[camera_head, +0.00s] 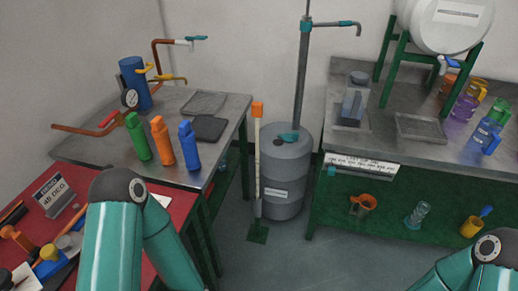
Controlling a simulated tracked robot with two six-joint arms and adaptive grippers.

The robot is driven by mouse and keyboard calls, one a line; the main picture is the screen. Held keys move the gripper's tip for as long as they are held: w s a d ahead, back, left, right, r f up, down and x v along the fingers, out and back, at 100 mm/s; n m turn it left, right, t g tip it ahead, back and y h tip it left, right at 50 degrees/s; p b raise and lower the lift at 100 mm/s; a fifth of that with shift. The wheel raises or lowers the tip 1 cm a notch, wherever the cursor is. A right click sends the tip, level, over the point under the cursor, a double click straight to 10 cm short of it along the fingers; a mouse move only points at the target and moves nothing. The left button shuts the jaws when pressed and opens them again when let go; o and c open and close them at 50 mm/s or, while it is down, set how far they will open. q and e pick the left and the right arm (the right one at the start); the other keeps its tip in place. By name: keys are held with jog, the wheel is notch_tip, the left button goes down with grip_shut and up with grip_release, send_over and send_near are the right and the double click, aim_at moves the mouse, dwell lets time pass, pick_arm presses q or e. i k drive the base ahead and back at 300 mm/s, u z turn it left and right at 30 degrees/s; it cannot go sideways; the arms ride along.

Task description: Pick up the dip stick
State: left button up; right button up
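A long pale stick (257,160) with an orange block-shaped top stands upright in front of the grey drum, between the two benches. It looks like the dip stick. Its lower end is at a dark green foot on the floor (257,233). My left arm's teal links show at the lower left, over the red bench, and its gripper is out of view. Only part of my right arm shows at the lower right corner, and its gripper is also out of view. I see nothing touching the stick's orange top.
The grey drum (287,180) has a tall pipe pump. The left metal bench (228,108) holds green, orange and blue bottles. The right bench (343,70) carries trays, jugs and a white tank. A red bench (82,175) with tools is at lower left. Open floor lies in the middle.

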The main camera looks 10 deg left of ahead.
aim_at(257, 108)
jog(key=u, duration=0.1)
jog(key=i, duration=1)
jog(key=z, duration=0.1)
